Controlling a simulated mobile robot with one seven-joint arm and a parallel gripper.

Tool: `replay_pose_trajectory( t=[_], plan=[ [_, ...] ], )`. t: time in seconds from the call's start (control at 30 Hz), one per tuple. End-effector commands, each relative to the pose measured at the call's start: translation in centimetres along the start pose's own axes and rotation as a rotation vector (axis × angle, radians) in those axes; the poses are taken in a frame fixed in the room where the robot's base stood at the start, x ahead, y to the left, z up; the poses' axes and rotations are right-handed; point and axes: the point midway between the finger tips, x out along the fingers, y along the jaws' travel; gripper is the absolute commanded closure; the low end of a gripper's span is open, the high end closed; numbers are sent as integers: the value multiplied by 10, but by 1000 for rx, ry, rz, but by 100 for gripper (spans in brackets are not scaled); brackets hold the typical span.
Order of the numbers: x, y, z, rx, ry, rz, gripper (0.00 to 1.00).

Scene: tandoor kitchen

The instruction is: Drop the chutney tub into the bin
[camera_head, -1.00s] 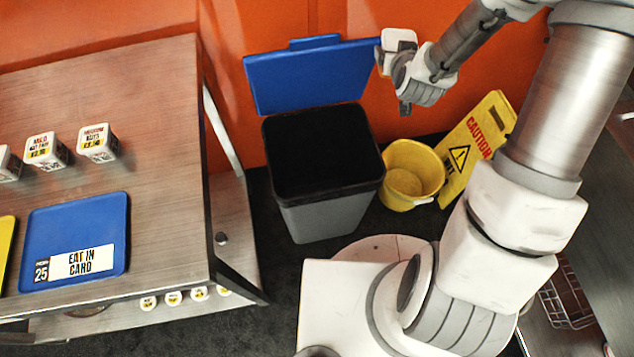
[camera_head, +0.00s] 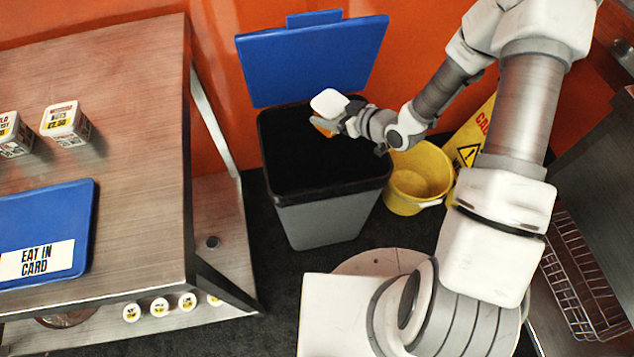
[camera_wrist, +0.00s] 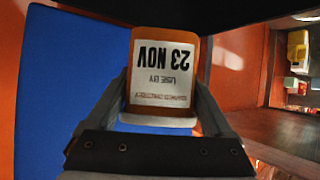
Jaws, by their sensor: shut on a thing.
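The chutney tub (camera_head: 327,104) is a small tub with a white lid and an orange side. In the head view the tub appears over the bin's dark opening. Its exact height above the rim is hard to tell.
A yellow bucket (camera_head: 418,180) and a yellow caution sign (camera_head: 468,150) stand right of the bin. A wire basket (camera_head: 580,275) is at the lower right.

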Motion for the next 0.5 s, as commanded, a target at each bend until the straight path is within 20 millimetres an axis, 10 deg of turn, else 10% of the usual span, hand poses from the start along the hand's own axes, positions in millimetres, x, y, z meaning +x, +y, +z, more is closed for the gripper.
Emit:
replay_pose_trajectory(
  t=[0.5],
  plan=[
    [24,-2,41,-5,2,-8,94]
  ],
)
